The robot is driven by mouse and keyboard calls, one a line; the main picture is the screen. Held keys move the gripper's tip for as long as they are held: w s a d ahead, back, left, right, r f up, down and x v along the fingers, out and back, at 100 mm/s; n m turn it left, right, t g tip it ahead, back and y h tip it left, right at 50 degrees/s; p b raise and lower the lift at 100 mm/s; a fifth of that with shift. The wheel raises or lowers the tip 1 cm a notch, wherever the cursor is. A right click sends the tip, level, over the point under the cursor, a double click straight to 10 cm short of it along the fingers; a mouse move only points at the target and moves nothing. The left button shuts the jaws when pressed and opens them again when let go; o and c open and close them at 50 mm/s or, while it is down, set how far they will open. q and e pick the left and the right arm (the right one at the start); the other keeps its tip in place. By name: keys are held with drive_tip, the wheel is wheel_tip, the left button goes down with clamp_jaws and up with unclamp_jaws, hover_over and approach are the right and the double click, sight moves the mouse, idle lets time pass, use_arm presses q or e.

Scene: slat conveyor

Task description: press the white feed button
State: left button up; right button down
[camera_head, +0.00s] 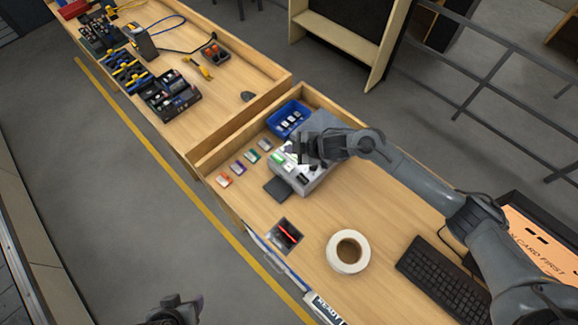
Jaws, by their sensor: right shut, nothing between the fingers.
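A grey box-shaped device (318,176) stands on the near bench, with small green, white and dark parts on its top. My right gripper (296,152) is shut and empty, over the far part of this device. White patches show beside and below the fingers. I cannot tell which of them is the white feed button, or whether the fingertips touch it, as the gripper hides part of the top. My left gripper (176,309) is low at the bottom edge, off the bench and far from the device. Its jaws are too unclear to read.
A blue bin (288,130) with white items stands behind the device. Several coloured cards lie left of it. A dark tray (285,234) with a red item, a white tape roll (348,252) and a black keyboard (443,282) lie nearer. Wooden rims edge the bench.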

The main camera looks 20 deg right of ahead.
drive_tip(key=shift+f, duration=0.15)
drive_tip(key=b, duration=0.7)
hover_over(291, 169)
wheel_tip(291, 169, down, 7)
drive_tip(key=shift+w+r, duration=0.1)
drive_tip(key=shift+r, duration=0.1)
drive_tip(key=shift+f+b, duration=0.35)
drive_tip(key=shift+f, duration=0.65)
idle(0.5)
drive_tip(key=shift+f, duration=0.45)
